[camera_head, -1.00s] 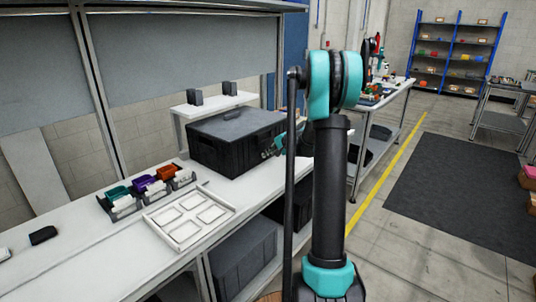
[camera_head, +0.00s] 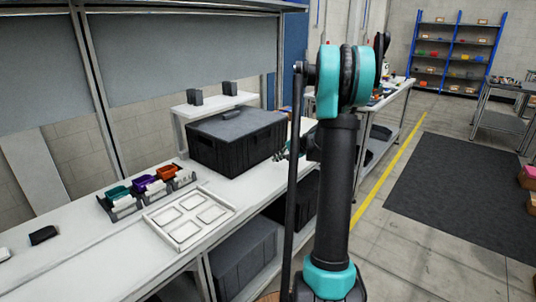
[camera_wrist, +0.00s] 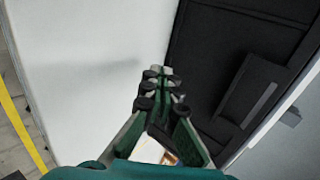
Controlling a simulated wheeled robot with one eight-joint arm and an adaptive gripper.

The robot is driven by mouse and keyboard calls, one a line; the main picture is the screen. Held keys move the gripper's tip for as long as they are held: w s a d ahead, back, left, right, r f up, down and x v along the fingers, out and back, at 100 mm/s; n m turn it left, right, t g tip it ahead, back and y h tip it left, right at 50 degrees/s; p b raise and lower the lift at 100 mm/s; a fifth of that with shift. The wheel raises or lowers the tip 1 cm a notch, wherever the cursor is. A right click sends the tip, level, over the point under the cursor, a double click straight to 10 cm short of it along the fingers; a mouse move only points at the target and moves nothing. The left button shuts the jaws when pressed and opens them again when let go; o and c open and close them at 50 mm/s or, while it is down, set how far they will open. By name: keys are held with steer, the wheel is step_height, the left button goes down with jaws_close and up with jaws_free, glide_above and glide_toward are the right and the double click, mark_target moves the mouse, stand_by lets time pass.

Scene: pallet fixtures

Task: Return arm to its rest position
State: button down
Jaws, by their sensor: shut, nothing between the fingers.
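My arm stands upright in the head view, with teal joints and dark links. My gripper (camera_wrist: 160,75) shows in the wrist view with its green fingers brought together and nothing held between them. It is over the white bench top, beside the black crate. In the head view my gripper is mostly hidden behind my arm, and only a small part shows right of the crate.
A black lidded crate (camera_head: 236,150) stands on the white bench (camera_head: 110,262). A white tray with square recesses (camera_head: 189,244) and green, purple and orange bins (camera_head: 142,184) lie nearer. Right of my arm, the floor with its dark mat (camera_head: 460,195) is open.

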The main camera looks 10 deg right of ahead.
steer(key=s+a+n, duration=0.1)
steer(key=s+a, duration=0.1)
steer(key=s, duration=0.1)
steer(key=s+a+n+g+h, duration=0.1)
steer(key=s+a, duration=0.1)
steer(key=s, duration=0.1)
steer(key=s+a, duration=0.1)
steer(key=s, duration=0.3)
steer(key=shift+a+n+g, duration=0.4)
steer(key=s+a+n, duration=0.1)
steer(key=s, duration=0.2)
steer(key=s+a+f+h, duration=0.1)
steer(key=s, duration=0.3)
steer(key=s+a+n+g, duration=0.1)
steer(key=s, duration=0.2)
steer(key=shift+s+f+n+h, duration=0.2)
steer(key=shift+f+n+h, duration=0.1)
steer(key=shift+h, duration=0.1)
steer(key=s+f+n+h, duration=0.1)
steer(key=s+f+n, duration=0.1)
steer(key=s, duration=0.7)
steer(key=s+f+n+g+h, duration=0.1)
steer(key=s+f+n+h, duration=0.1)
steer(key=s, duration=0.8)
step_height(320, 180, down, 2)
steer(key=shift+s+d+f+n+h, duration=0.1)
steer(key=shift+s+d+n+h, duration=0.2)
steer(key=shift+d+n, duration=0.15)
